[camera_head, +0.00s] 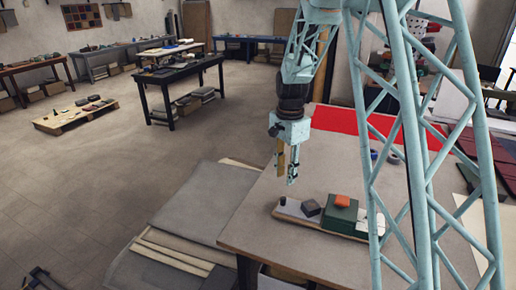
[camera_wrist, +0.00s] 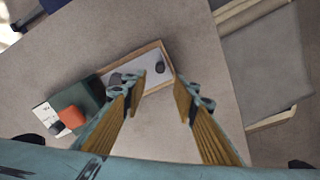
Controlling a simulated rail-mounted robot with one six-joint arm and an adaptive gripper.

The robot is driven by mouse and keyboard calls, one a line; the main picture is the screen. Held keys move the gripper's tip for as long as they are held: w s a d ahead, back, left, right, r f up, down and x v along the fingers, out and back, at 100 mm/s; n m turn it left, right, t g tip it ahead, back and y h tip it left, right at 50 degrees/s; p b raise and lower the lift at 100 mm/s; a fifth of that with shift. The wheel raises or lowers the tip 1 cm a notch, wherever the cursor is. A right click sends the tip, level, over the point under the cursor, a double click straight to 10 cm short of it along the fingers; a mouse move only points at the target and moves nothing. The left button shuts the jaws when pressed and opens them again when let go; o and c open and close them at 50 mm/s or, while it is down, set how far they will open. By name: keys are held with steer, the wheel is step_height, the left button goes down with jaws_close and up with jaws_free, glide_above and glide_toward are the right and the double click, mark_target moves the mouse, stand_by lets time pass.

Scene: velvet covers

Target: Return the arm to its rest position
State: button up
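My gripper (camera_head: 287,174) hangs pointing down over the left part of the grey worktable (camera_head: 262,222), above the left end of a tray. In the wrist view its two fingers (camera_wrist: 158,92) are spread apart with nothing between them. The tray (camera_wrist: 166,54) has a wooden rim and a pale floor. It holds a small dark cylinder (camera_wrist: 159,67), a green box (camera_head: 338,218) and a dark block (camera_head: 311,208). An orange block (camera_head: 342,201) rests on the green box. Part of the tray is hidden behind the fingers in the wrist view.
A red sheet (camera_head: 345,121) and small rolls (camera_head: 393,157) lie farther back on the table. Grey sheets (camera_head: 202,202) are stacked on the floor to the left. A dark workbench (camera_head: 180,72) and a pallet (camera_head: 75,117) stand farther off. Open floor lies between.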

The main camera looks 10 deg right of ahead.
steer(key=shift+r, duration=0.1)
steer(key=s+a+r+n+t+b, duration=0.1)
steer(key=s+a+r+n, duration=0.2)
steer(key=s+r, duration=0.65)
steer(key=s+a+r+n+t+b, duration=0.1)
steer(key=s+a+r+n, duration=0.15)
steer(key=s+r, duration=0.7)
steer(key=s+a+r+n+t+b, duration=0.1)
steer(key=s+n, duration=0.3)
steer(key=s, duration=1)
steer(key=s+a+r+n+t+b, duration=0.1)
steer(key=s+n, duration=0.3)
steer(key=s, duration=1)
steer(key=shift+a+r+b, duration=0.2)
steer(key=shift+a+b, duration=0.1)
steer(key=shift+a, duration=0.2)
